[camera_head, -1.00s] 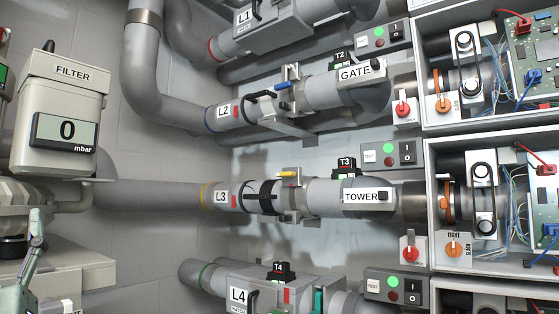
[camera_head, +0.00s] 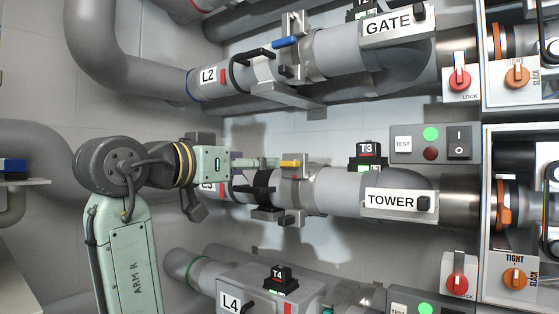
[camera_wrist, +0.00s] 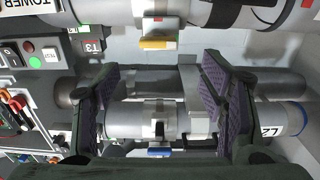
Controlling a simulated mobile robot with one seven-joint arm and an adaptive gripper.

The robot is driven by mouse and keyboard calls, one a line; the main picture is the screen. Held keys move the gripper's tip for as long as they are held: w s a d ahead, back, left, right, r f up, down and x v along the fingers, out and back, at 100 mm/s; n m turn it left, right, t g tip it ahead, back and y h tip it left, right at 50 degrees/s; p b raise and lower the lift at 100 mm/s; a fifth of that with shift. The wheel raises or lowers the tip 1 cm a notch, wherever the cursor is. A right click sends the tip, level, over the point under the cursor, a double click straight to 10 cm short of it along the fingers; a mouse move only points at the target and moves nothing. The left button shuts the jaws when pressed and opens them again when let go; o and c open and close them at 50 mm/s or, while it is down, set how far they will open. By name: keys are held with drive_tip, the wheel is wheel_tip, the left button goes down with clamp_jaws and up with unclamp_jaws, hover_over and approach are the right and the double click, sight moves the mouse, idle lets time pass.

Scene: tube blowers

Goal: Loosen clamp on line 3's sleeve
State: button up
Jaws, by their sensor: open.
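Line 3's pipe (camera_head: 330,190) carries the TOWER plate (camera_head: 402,201) and the T3 block (camera_head: 368,155). An orange clamp band (camera_head: 502,206) circles the line at its right end, at the enclosure. Below it is an orange knob (camera_head: 515,280) marked TIGHT and SLACK; its setting is too small to tell. My gripper (camera_head: 262,164) is at line 3's left part, near the black band and yellow handle (camera_head: 291,164), far left of the clamp. In the wrist view my gripper (camera_wrist: 158,85) is open, with nothing clearly between its fingers.
Line 2's GATE pipe (camera_head: 340,50) runs above, with a blue handle (camera_head: 286,42). The L4 box (camera_head: 255,295) and T4 block (camera_head: 281,279) are below. A red lock switch (camera_head: 458,275) is left of the knob. A switch panel (camera_head: 431,143) is above line 3's right end.

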sight(283, 162)
drive_tip(key=p+x, duration=0.3)
drive_tip(key=x, duration=0.6)
drive_tip(key=shift+w+d, duration=0.1)
drive_tip(key=shift+d, duration=0.2)
drive_tip(key=shift+r, duration=0.1)
drive_tip(key=shift+c, duration=0.6)
drive_tip(key=c, duration=1)
